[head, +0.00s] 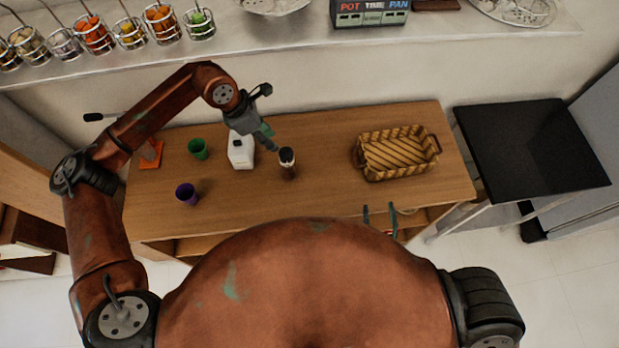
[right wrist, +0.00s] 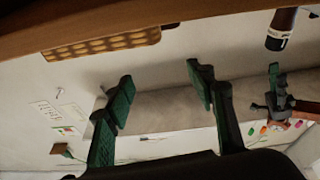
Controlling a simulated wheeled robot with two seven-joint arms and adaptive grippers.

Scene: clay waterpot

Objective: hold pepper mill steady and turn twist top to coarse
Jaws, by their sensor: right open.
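The pepper mill (head: 287,163), dark with a pale band, stands upright on the wooden table right of a white bottle (head: 240,155). It also shows at the top right of the right wrist view (right wrist: 284,28). My left gripper (head: 269,139) is close beside the mill's top, on its upper-left side in the head view; whether it touches the mill or how far its fingers are apart is unclear. My right gripper (head: 379,210) is at the table's front edge, below the basket in the picture. In the right wrist view its green fingers (right wrist: 160,75) are apart and empty.
A woven basket (head: 397,155) stands on the right of the table (head: 330,192). A green cup (head: 198,149), a purple cup (head: 186,194) and an orange item (head: 151,153) are on the left. The table between mill and basket is clear. A black-topped stand (head: 530,150) is at right.

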